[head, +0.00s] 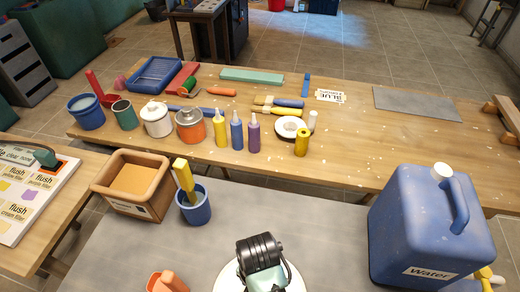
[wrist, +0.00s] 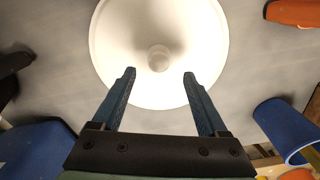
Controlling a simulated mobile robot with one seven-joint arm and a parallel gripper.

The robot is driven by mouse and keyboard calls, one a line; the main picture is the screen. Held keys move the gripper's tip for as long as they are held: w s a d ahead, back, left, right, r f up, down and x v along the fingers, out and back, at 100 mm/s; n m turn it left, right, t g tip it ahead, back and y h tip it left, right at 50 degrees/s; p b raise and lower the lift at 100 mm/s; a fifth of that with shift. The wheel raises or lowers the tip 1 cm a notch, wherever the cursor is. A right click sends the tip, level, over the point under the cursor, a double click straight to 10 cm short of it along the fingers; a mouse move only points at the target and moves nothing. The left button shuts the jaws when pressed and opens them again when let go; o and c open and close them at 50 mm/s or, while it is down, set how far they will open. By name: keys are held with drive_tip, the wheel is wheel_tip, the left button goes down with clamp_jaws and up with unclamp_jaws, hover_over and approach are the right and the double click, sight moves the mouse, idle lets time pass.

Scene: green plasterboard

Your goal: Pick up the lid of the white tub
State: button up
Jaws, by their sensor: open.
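A round white lid (wrist: 115,40) with a small round knob (wrist: 158,58) fills the upper middle of the wrist view. Its white rim (head: 226,277) also shows beside my wrist at the bottom of the head view; the tub's body under it is hidden. My gripper (wrist: 160,74) is open and empty above the lid. Its two blue fingers point toward the knob, which appears centred just beyond the gap between the fingertips. I cannot tell the height gap. In the head view my wrist hides the fingers.
A large blue water jug (head: 408,235) stands to the right. A blue pot (head: 195,210) with a yellow handle, a tan box (head: 130,187) and an orange item (head: 166,283) are to the left. The wooden table (head: 345,150) behind holds bottles, tins and a smaller white lidded pot (head: 157,122).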

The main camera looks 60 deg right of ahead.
drive_tip(key=shift+s+a+f, duration=0.1)
drive_tip(key=shift+f, duration=3.1)
clamp_jaws()
